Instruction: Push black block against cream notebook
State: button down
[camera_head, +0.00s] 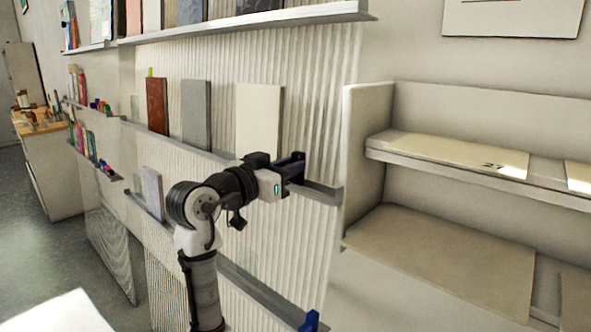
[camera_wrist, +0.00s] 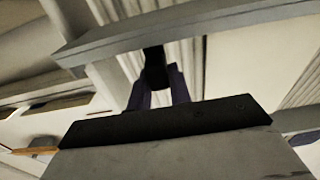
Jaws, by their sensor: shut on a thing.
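The cream notebook (camera_head: 258,118) stands upright on the middle wall ledge, leaning against the ribbed panel. My gripper (camera_head: 296,165) is at that ledge, just right of the notebook's lower right corner. In the wrist view, my gripper's two purple fingers (camera_wrist: 158,88) are shut on the black block (camera_wrist: 154,66), which lies between the tips close to the grey ledge (camera_wrist: 215,25). A broad cream surface (camera_wrist: 258,62), probably the notebook, shows beside the fingers.
A grey board (camera_head: 196,114) and a brown one (camera_head: 157,106) stand farther left on the same ledge (camera_head: 322,191). An upper ledge (camera_head: 250,22) runs above. A cream shelf unit (camera_head: 364,150) stands to the right. A blue item (camera_head: 311,321) is on the lower ledge.

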jog(key=c, duration=1.3)
grip_release()
jog(key=shift+s, duration=0.1)
jog(key=b+v, duration=0.4)
jog(key=v, duration=0.9)
jog(key=shift+s+a, duration=0.2)
jog(key=shift+s, duration=0.1)
